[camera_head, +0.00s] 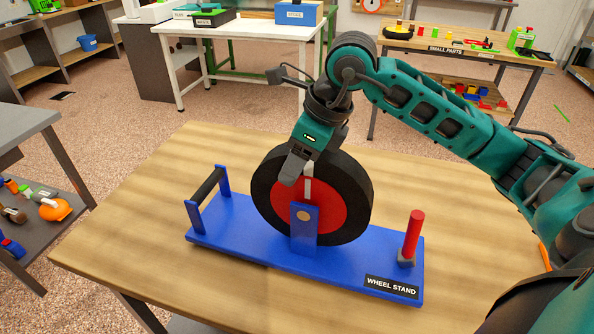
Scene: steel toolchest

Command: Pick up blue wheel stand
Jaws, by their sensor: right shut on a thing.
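The blue wheel stand (262,246) lies flat on the wooden table. It has a "WHEEL STAND" label at its right front, a black-barred handle (208,187) at its left and a blue upright (304,232) in the middle. A wheel (357,199) with a black tyre and red hub stands upright behind that upright. My right gripper (299,178) reaches down over the top of the wheel and is shut on it, with a finger in front of the tyre. The far finger is hard to make out. My left gripper is not in view.
A red peg (413,236) rises from the stand's right end. The wooden table (130,238) is bare on the left and behind the stand. A grey bench (22,124) is close at left. A white table (222,30) and the small parts bench (450,47) stand farther back.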

